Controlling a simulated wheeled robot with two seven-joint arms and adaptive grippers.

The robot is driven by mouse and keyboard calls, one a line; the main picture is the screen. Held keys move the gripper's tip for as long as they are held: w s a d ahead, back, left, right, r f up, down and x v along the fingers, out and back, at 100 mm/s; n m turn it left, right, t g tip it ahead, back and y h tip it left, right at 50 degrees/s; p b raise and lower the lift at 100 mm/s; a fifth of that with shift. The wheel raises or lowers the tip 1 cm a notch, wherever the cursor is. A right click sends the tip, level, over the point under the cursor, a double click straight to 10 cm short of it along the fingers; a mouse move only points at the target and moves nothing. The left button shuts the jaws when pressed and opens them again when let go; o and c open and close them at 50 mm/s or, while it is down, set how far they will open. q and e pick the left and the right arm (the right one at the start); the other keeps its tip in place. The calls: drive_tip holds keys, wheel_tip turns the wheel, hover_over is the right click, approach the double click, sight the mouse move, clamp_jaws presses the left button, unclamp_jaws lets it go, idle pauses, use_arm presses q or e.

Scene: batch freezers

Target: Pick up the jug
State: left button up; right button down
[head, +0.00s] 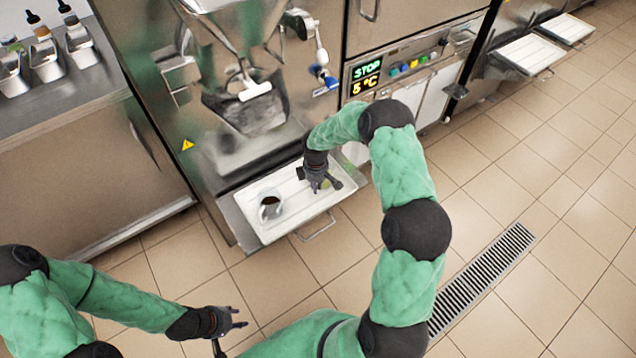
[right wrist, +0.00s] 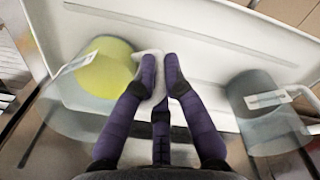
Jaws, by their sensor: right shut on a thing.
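In the right wrist view, a see-through jug with a yellow content (right wrist: 105,72) and a pale handle stands at the left. My right gripper (right wrist: 160,80) is shut on that handle, with its purple-dark fingers on it. In the head view my right gripper (head: 320,188) is over the right part of the white tray, and the held jug is mostly hidden there. A second jug, grey and see-through (right wrist: 265,115), is at the right of the wrist view. In the head view a jug with dark inside (head: 270,206) stands on the tray's left. My left gripper (head: 232,325) is open and empty, low in the head view.
The white tray (head: 262,232) juts from the batch freezer (head: 225,150), with a wire handle in front. A steel counter (head: 70,130) with bottles and containers is at the left. More trays (head: 532,55) are at the upper right. The tiled floor is clear, with a drain grate (head: 485,275).

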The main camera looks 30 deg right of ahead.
drive_tip(key=shift+r, duration=0.15)
drive_tip(key=shift+r+p, duration=0.7)
drive_tip(key=shift+r, duration=0.3)
drive_tip(key=s+a+r+p, duration=0.3)
drive_tip(key=s+r+p, duration=0.2)
drive_tip(key=s+r, duration=0.5)
drive_tip(key=shift+s+a+r+p, duration=0.35)
drive_tip(key=shift+s+p, duration=0.05)
drive_tip(key=shift+s, duration=1.3)
